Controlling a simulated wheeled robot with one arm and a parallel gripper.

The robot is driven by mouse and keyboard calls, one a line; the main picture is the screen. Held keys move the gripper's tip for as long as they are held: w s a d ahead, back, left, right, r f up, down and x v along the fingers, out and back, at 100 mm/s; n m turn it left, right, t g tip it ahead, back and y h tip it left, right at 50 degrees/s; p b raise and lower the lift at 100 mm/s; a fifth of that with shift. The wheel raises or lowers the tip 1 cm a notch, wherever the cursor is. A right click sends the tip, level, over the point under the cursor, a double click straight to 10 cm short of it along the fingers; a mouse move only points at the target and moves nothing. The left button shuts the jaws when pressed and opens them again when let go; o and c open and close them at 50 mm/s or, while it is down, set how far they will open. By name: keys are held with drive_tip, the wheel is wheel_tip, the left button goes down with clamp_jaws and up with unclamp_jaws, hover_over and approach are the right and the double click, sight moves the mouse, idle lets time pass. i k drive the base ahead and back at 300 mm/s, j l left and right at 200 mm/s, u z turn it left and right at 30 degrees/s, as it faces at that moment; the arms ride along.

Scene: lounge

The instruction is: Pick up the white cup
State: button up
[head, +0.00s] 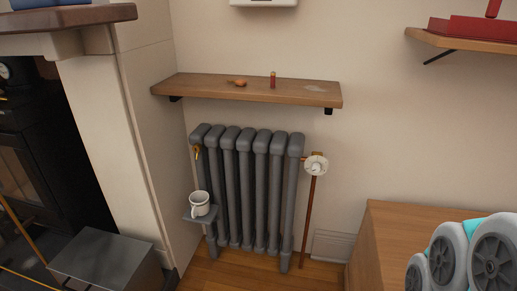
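The white cup (200,204) stands upright in the head view, left of the middle and low in the picture. Its handle points to the left. It rests on a small grey ledge (203,217) in front of the lower left part of the grey radiator (245,187). Nothing covers the cup. My gripper is not in view.
A wooden wall shelf (215,89) above the radiator holds a small orange item (237,83) and a small reddish cylinder (273,80). A grey metal box (105,263) stands at lower left. A wooden cabinet (384,235) stands at right. Some wooden floor is clear before the radiator.

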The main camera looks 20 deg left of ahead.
sight(198, 207)
drive_tip(key=u, duration=1.35)
drive_tip(key=i+u, duration=0.45)
drive_tip(key=i, duration=0.15)
drive_tip(key=k, duration=0.15)
